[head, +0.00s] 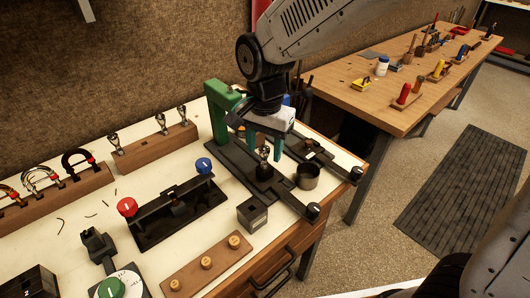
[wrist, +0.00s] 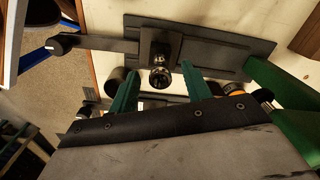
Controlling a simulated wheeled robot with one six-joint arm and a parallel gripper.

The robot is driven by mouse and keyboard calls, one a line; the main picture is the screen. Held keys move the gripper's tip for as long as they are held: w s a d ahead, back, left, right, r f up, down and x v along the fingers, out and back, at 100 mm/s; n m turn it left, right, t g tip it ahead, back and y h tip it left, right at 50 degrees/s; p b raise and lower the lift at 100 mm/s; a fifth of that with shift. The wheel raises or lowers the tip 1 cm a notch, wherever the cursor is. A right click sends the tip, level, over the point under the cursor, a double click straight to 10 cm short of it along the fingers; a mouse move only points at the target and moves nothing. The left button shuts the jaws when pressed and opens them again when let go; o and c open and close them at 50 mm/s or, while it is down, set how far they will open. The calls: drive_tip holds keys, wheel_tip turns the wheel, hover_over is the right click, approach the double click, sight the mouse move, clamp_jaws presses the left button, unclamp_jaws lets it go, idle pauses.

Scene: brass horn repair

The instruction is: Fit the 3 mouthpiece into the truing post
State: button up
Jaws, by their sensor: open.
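A silvery mouthpiece (head: 264,153) stands upright in the dark block of a black fixture (head: 235,160), which looks like the truing post. In the wrist view the mouthpiece's round end (wrist: 159,78) shows at the dark post block (wrist: 160,45). My gripper (head: 265,147) is open above the fixture, its teal fingers on either side of the mouthpiece. In the wrist view the fingertips (wrist: 159,67) are apart, with gaps beside the mouthpiece. How deep the mouthpiece sits is hidden. Several mouthpieces, one of them at the left end (head: 115,141), stand in a wooden rack (head: 150,152).
A green upright (head: 216,105) stands close behind my gripper. A black jig with red and blue knobs (head: 175,212) lies to the left. A second bench (head: 420,75) holds tools.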

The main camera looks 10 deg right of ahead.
wheel_tip(320, 180, up, 5)
drive_tip(key=shift+r, duration=0.1)
idle(0.3)
drive_tip(key=shift+d, duration=0.15)
drive_tip(key=s+d+r+n, duration=0.2)
drive_tip(key=s+d+n, duration=0.1)
drive_tip(key=s+d, duration=0.6)
drive_tip(key=s+d+r+n+t, duration=0.1)
drive_tip(key=s+d+n, duration=0.3)
drive_tip(key=s+d, duration=0.6)
drive_tip(key=shift+s+d+r, duration=0.25)
drive_tip(key=shift+d+r, duration=0.45)
drive_tip(key=shift+d, duration=0.15)
